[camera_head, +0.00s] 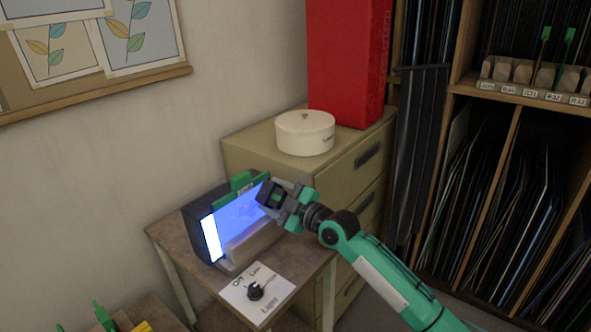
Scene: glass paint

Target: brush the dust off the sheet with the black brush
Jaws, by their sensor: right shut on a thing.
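The sheet (235,216) stands upright and tilted, lit blue, in front of a dark light box (199,226). A pale ledge (254,243) runs along its lower front. My right gripper (272,197) is at the sheet's upper right, shut on a dark thing that seems to be the black brush; the gripper hides most of it. I cannot tell whether the brush touches the glass. Dust on the sheet is too fine to make out. My left gripper is not in view.
A drawer cabinet (262,153) with a round white box (305,134) and a red box (349,60) stands behind. Glass racks (510,200) fill the right. Green-tipped things (104,317) show bottom left.

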